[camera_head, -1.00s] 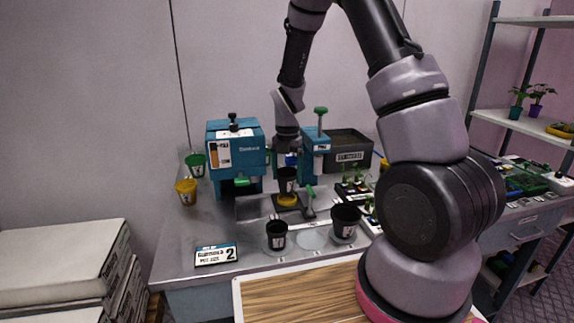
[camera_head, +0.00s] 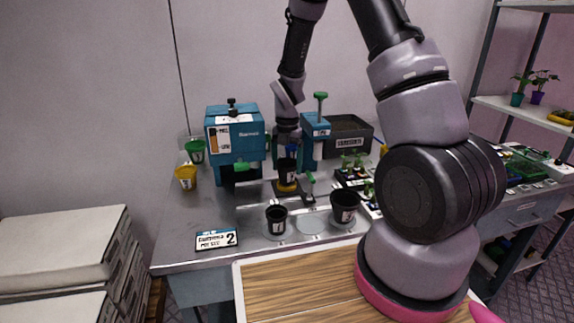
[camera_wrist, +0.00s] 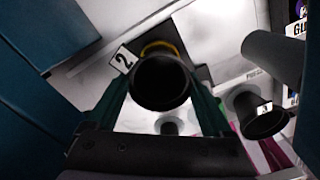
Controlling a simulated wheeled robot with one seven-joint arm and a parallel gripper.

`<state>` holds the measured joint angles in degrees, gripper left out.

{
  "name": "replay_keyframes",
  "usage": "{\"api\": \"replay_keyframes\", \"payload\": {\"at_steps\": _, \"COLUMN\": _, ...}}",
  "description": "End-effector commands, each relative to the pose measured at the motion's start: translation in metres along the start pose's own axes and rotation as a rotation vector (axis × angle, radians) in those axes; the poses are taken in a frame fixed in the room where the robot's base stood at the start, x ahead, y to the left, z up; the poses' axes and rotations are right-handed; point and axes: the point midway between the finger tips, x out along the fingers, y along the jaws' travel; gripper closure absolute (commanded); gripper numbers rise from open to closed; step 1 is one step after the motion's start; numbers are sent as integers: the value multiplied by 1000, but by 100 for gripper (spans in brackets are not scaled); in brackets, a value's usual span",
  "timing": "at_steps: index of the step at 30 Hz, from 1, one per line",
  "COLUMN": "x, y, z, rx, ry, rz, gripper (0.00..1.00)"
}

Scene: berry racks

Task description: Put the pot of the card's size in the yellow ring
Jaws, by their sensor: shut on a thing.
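The card (camera_head: 216,239) at the front left of the bench reads 2. My gripper (camera_head: 287,152) is shut on a black pot (camera_head: 287,172), held upright over the yellow ring (camera_head: 287,187). In the wrist view, the held pot (camera_wrist: 160,84) is between the green fingers, with a label reading 2 beside it. The yellow ring (camera_wrist: 163,46) shows as an arc behind its rim. I cannot tell whether the pot's base is inside the ring or just above it. A smaller black pot (camera_head: 276,219) and a larger one (camera_head: 344,206) stand in front; the larger (camera_wrist: 262,118) reads 3.
An empty pale disc (camera_head: 311,225) lies between the two standing pots. A blue machine (camera_head: 235,135) stands left of my gripper, and a blue press with a green handle (camera_head: 316,130) to its right. Green (camera_head: 195,150) and yellow (camera_head: 186,177) pots stand at the far left.

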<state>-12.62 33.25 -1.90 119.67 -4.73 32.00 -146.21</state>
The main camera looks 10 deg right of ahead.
Motion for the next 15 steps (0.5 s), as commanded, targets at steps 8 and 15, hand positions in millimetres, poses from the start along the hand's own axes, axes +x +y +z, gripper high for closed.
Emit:
{"api": "replay_keyframes", "payload": {"at_steps": 8, "x": 4, "y": 0, "z": 0, "rx": 1, "ry": 0, "rz": -1, "gripper": 68}}
{"api": "replay_keyframes", "payload": {"at_steps": 15, "x": 9, "y": 0, "z": 0, "rx": 0, "ry": 0, "rz": -1, "gripper": 68}}
